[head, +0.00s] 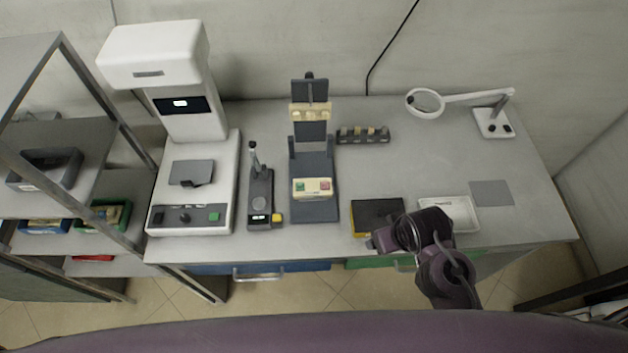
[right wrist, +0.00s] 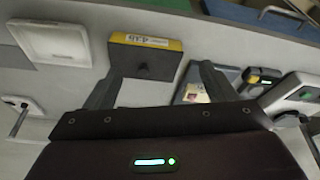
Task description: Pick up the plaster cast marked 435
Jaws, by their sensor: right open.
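No plaster cast can be made out for certain. A dark box with a yellow edge (head: 377,216) lies near the table's front edge. In the right wrist view the box (right wrist: 147,58) carries a white label on its yellow side, seen upside down; it may read 435, but it is small. A dark knob-like spot shows on its dark face. My right gripper (head: 392,240) is just to the right and front of the box, partly covering its corner. In the right wrist view its fingers (right wrist: 160,78) are spread and empty, with the box beyond and between them. My left gripper is out of view.
A white tray (head: 447,228) lies right of the box. A magnifier lamp (head: 491,124) stands back right. The table's right side is mostly clear.

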